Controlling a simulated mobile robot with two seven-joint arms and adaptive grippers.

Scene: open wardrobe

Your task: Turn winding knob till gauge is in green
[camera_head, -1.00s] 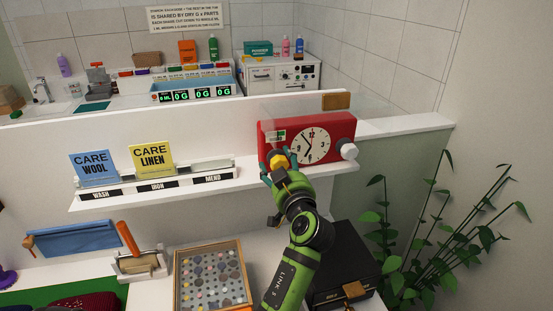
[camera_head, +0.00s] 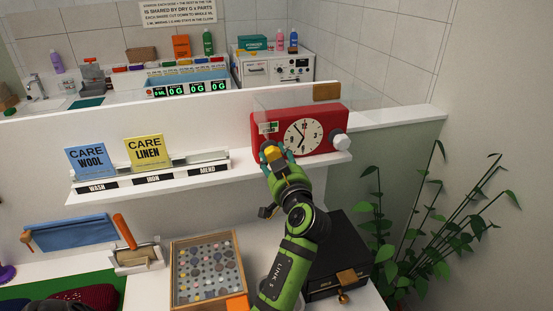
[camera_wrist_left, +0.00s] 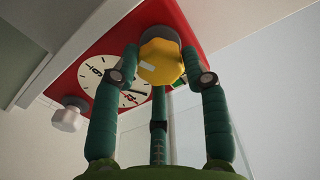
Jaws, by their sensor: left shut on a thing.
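A red clock (camera_head: 338,120) with a cream dial (camera_head: 303,136) stands on the white ledge. A small gauge (camera_head: 268,127) with a pale face and a bit of green sits at its upper left; its needle is too small to read. A yellow faceted knob (camera_wrist_left: 160,60) with a white mark is at the clock's lower left. My left gripper (camera_head: 274,153) is shut on this knob, with its teal fingers around it in the left wrist view. A white knob (camera_head: 340,143) on the clock's right side is free. My right gripper is not in view.
Care Wool (camera_head: 91,160) and Care Linen (camera_head: 149,151) cards stand on the ledge to the left. Below are a tray of buttons (camera_head: 175,280) and a black box (camera_head: 345,250). A clear panel rises behind the clock. A plant (camera_head: 440,220) stands at right.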

